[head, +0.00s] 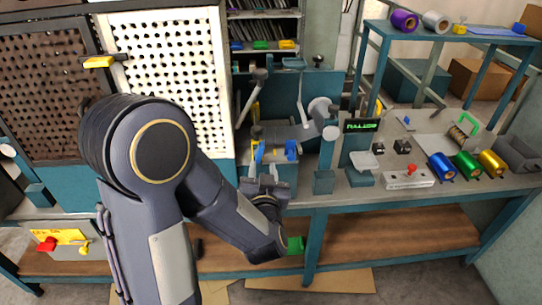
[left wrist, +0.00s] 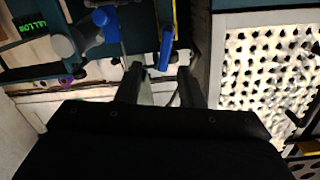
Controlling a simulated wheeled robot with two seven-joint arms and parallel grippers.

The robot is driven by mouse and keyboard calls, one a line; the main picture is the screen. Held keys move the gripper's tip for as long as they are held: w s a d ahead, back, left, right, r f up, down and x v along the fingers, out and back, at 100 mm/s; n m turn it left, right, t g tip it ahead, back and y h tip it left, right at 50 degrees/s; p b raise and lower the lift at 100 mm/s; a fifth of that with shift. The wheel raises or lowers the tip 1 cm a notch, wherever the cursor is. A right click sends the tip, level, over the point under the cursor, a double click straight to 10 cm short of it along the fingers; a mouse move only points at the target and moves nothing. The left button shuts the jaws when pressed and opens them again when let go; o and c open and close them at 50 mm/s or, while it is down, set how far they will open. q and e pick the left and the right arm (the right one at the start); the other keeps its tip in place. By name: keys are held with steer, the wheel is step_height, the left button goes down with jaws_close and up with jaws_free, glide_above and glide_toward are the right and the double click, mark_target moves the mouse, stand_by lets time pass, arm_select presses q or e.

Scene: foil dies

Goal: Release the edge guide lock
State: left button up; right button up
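The press-like machine (head: 308,95) stands at the middle of the bench. On its front are a blue lever (head: 260,152) and a blue block (head: 291,149), with yellow parts beside them. Which part is the edge guide lock is not clear. My left gripper (head: 266,175) is just in front of these parts. In the left wrist view, its two dark fingers (left wrist: 160,76) are apart with nothing seen held between them. The blue lever (left wrist: 165,48) shows just beyond the gap; contact cannot be told. A second blue part (left wrist: 105,18) is up and left. My right gripper is not in view.
Right of the machine are a green-lit display (head: 361,126), a box with a red knob (head: 410,178) and blue, green and gold foil rolls (head: 466,165). The lower shelf (head: 400,235) is mostly bare.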

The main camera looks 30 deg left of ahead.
mark_target(261, 153)
arm_select(q)
steer(key=shift+y, duration=0.5)
steer(key=x, duration=0.5)
steer(key=p+x, duration=0.1)
steer(key=x, duration=0.1)
steer(key=shift+w+a+r, duration=0.15)
steer(key=shift+w+r, duration=0.05)
steer(key=shift+r, duration=0.05)
jaws_close()
